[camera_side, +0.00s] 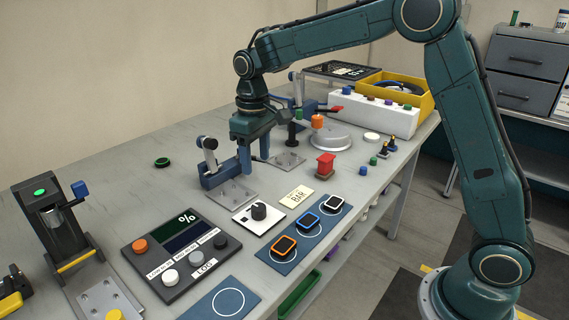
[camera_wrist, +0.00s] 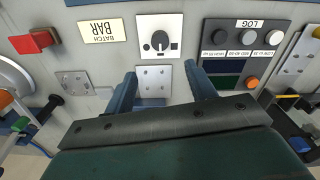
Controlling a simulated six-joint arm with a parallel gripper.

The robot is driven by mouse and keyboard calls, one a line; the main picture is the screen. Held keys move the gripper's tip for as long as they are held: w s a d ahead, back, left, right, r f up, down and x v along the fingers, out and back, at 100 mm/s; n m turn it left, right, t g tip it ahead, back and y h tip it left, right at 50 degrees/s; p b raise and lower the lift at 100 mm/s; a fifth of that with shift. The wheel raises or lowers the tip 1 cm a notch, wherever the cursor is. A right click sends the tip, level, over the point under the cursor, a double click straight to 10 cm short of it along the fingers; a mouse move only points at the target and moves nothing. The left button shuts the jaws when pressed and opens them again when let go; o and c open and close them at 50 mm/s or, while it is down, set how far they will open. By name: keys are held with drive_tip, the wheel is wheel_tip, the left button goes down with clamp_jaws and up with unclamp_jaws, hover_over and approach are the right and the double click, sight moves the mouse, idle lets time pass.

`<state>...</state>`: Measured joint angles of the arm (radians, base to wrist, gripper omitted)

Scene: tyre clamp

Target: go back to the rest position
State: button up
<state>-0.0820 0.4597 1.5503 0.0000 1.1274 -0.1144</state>
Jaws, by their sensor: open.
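My gripper (camera_side: 254,163) hangs pointing down over the bench, just right of a blue clamp (camera_side: 213,181) with a steel plate (camera_side: 233,194), in the side view. Its two blue fingers are apart with nothing between them. In the wrist view my gripper (camera_wrist: 160,84) is also open, and a steel plate (camera_wrist: 154,79) shows beyond the gap, below the white knob panel (camera_wrist: 153,35). I cannot tell the exact height of the fingertips above the bench. The wrist view hides the clamp behind the gripper body.
A red block (camera_side: 325,165) is nearby. The control panel (camera_side: 178,257) and ringed blue mats (camera_side: 222,301) fill the front. A yellow bin (camera_side: 414,99) stands at the back.

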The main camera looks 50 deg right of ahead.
drive_tip(key=s+d+r+m+t, duration=0.1)
drive_tip(key=s+r, duration=0.4)
drive_tip(key=s, duration=0.2)
drive_tip(key=s+d+r+t, duration=0.2)
drive_tip(key=s+r, duration=0.3)
drive_tip(key=s, duration=0.3)
drive_tip(key=s+d+f+m+t, duration=0.1)
drive_tip(key=s+f+t, duration=0.1)
drive_tip(key=s, duration=1.3)
drive_tip(key=shift+s+f+t, duration=0.2)
drive_tip(key=shift+s+t, duration=0.1)
